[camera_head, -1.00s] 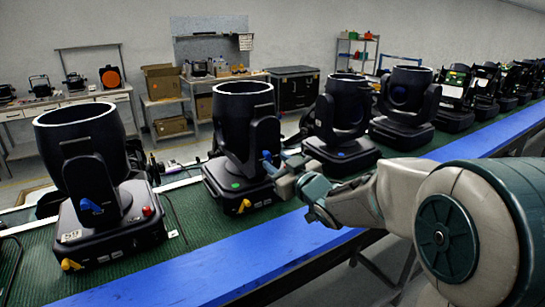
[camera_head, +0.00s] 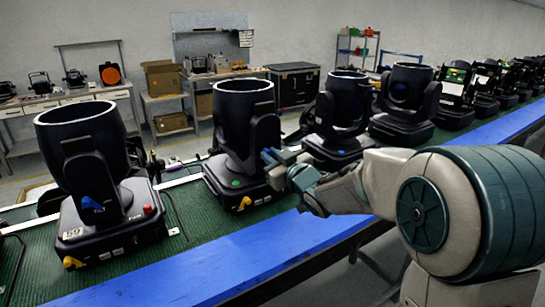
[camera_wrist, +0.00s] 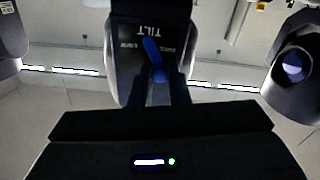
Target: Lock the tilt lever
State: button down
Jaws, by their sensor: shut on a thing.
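The tilt lever is blue and shows in the wrist view (camera_wrist: 154,58), on a dark yoke arm under upside-down "TILT" lettering. My gripper (camera_wrist: 157,93) is shut on the lever's near end, which lies between its dark fingers. In the head view, my gripper (camera_head: 273,160) is at the side of the second black par can (camera_head: 243,120) from the left. Only a bit of blue lever (camera_head: 266,156) shows there beside my fingertips. The lever's exact angle and its contact with the fingers are hard to make out.
The nearest par can (camera_head: 88,165) stands at left with its own blue lever (camera_head: 91,203). More par cans (camera_head: 341,118) line the green bench (camera_head: 185,255) to the right. A blue edge strip (camera_head: 205,262) runs along the front. Shelves and cases stand behind.

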jog(key=shift+r+m, duration=0.1)
jog(key=shift+m, duration=0.2)
jog(key=m, duration=0.1)
jog(key=m+p, duration=0.1)
jog(key=shift+w+d+r+m, duration=0.2)
jog(key=shift+d+m, duration=0.1)
jog(key=shift+d, duration=0.05)
jog(key=shift+w+d+f+m+p, duration=0.1)
jog(key=shift+w+d+m+p, duration=0.15)
jog(key=shift+m+p, duration=0.9)
jog(key=shift+w+d+f+m+p, duration=0.15)
jog(key=shift+d+m+p, duration=0.3)
jog(key=shift+m, duration=1.35)
jog(key=shift+w+d+m+p, duration=0.25)
jog(key=shift+m+p, duration=0.6)
jog(key=shift+m, duration=0.6)
jog(key=c, duration=1.4)
grip_release()
